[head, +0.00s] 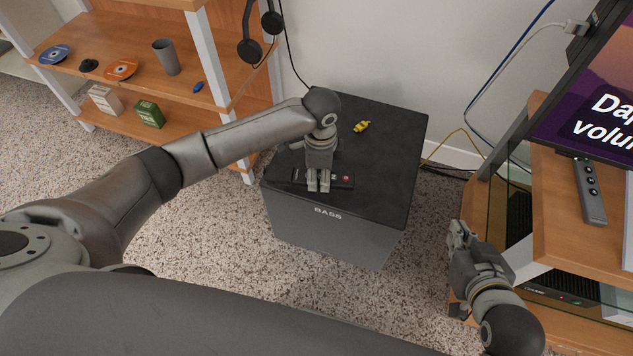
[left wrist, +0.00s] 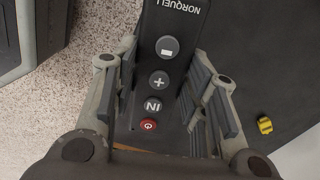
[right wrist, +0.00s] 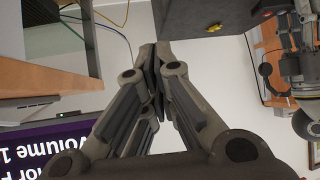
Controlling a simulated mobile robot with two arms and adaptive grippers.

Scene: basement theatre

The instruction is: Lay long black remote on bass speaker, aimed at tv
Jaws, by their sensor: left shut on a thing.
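The long black remote (head: 343,182) is at the front part of the bass speaker's top (head: 385,130), above the BASS lettering. Its long side runs left to right, with the red-button end to the right, toward the tv (head: 600,100). My left gripper (head: 318,187) points down and is shut on the remote. In the left wrist view the remote (left wrist: 165,75) lies between the fingers. I cannot tell whether it rests fully on the speaker. My right gripper (head: 458,232) is empty beside the tv stand; its fingertips meet in the right wrist view (right wrist: 150,55).
A small yellow object (head: 361,127) lies on the speaker top. A grey remote (head: 590,190) lies on the tv stand (head: 560,220). A wooden shelf (head: 130,60) with discs, a cup and boxes stands left. Cables hang behind. Carpet is clear in front of the speaker.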

